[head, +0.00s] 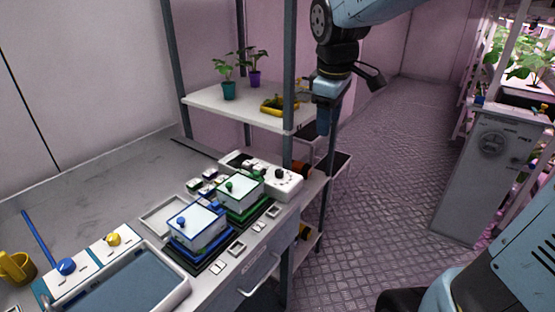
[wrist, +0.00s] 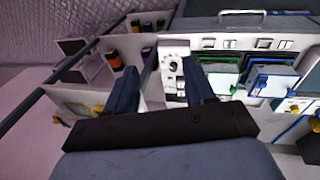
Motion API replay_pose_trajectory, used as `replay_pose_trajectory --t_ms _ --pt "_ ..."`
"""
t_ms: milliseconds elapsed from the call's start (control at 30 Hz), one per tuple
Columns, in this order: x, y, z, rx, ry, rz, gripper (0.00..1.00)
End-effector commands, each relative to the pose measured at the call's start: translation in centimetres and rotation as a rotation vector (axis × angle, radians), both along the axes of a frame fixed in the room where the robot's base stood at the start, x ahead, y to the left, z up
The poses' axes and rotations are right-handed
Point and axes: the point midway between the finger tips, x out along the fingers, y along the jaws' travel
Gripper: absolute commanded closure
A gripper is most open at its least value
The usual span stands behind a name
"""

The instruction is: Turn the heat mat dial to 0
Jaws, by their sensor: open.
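A white control box (head: 262,174) with a black round dial (head: 280,174) stands at the right end of the bench, beside the rack post. I cannot read its markings or which number the dial points to. In the wrist view the dial (wrist: 173,67) shows between my two fingers, some distance beyond them. My gripper (head: 322,126) hangs pointing down, above and to the right of the box, apart from it. In the wrist view my gripper (wrist: 160,68) is open and empty.
A rack post (head: 289,90) and a shelf (head: 225,103) with potted plants stand close by. Lidded trays with a green knob (head: 229,186) and a blue knob (head: 182,222) sit left of the box. Blue (head: 66,267) and yellow (head: 113,240) dials are far left. The aisle floor is clear.

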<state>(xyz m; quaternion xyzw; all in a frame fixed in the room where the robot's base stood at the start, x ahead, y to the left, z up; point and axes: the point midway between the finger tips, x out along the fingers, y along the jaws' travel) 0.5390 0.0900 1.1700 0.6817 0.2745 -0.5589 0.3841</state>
Motion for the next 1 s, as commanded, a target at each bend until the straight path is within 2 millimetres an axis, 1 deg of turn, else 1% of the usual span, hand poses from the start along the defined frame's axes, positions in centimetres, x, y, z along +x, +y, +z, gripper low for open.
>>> replay_pose_trajectory --t_ms 33,100,300,400,500,633,833,967,1000 --pt "1.3 0.9 -0.6 -0.013 0.027 0.068 0.46" --pt "2.8 2.1 -1.3 -0.031 0.061 0.174 0.46" --pt "6.9 5.7 -3.7 -0.056 0.151 0.474 0.46" --pt "8.5 7.3 -4.9 -0.056 0.186 0.608 0.46" --pt "9.7 8.6 -5.9 -0.052 0.213 0.714 0.46" --pt "10.7 9.7 -6.7 -0.047 0.229 0.804 0.46" --pt "11.1 10.2 -7.7 -0.044 0.239 0.847 0.46" --pt "11.1 10.2 -9.2 -0.043 0.24 0.846 0.46" --pt "11.0 10.2 -9.8 -0.042 0.24 0.845 0.46"
